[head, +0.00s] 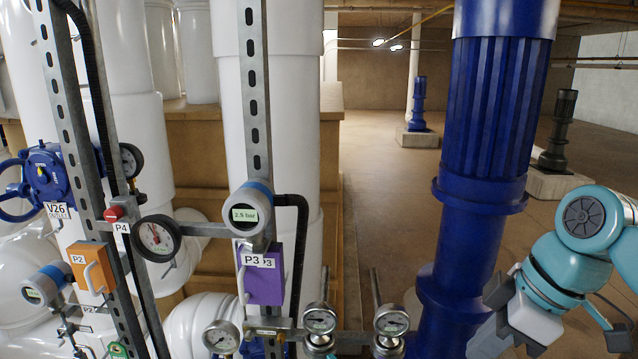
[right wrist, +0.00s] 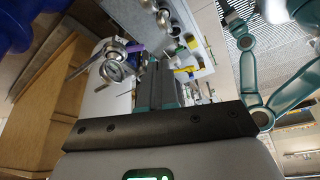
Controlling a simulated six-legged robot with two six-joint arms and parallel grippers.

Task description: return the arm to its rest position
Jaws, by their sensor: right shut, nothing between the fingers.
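My right arm (head: 575,260), teal and grey, comes in at the right edge of the head view, bent in front of the large blue pump column. Its grey wrist end points down toward the lower edge of that view; I cannot make out the fingertips there. In the right wrist view my right gripper (right wrist: 158,75) shows its two dark fingers side by side, shut with nothing between them. Another teal arm of mine (right wrist: 257,72) stands at the right of the wrist view. My left gripper does not show in the head view.
The blue pump column (head: 497,110) stands close to my right arm. Pressure gauges (head: 320,319) and a pipe rack with a purple P3 box (head: 262,275) and an orange P2 box (head: 91,267) are at the left and centre. Open floor (head: 385,195) lies behind.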

